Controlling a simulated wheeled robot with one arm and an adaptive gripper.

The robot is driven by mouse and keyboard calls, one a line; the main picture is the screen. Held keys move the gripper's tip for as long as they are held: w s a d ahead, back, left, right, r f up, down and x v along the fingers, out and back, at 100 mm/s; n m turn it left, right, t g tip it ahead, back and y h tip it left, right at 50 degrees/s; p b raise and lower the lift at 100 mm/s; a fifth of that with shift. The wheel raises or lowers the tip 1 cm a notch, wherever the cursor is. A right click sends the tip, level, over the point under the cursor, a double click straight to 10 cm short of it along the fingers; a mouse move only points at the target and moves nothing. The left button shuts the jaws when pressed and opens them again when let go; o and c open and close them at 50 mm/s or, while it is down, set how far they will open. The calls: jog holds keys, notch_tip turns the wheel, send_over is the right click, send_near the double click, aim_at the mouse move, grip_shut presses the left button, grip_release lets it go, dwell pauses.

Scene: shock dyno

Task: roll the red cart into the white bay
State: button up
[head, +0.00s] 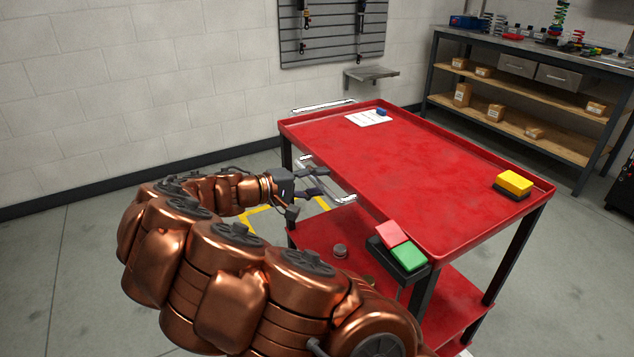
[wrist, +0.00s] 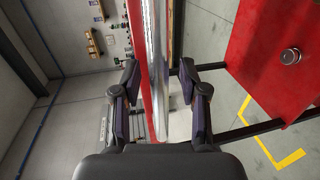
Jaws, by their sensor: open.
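The red cart (head: 430,170) stands in the middle and right of the head view, with a flat top tray and a lower shelf (head: 320,238). A chrome handle bar (head: 344,200) runs along its near left side. In the wrist view my gripper (wrist: 159,68) is open, with one finger on each side of the chrome bar (wrist: 160,75). I cannot tell whether the fingers touch it. A small piece of white on the floor (head: 464,353) shows at the bottom edge; I cannot tell whether it is the white bay.
Yellow floor tape (head: 256,215) lies left of the cart. A workbench (head: 535,100) stands at the back right. Grey floor is clear at the left.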

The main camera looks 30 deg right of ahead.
jog(key=s+v, duration=0.1)
jog(key=v, duration=1.1)
jog(key=shift+w, duration=0.5)
jog(key=shift+r, duration=0.1)
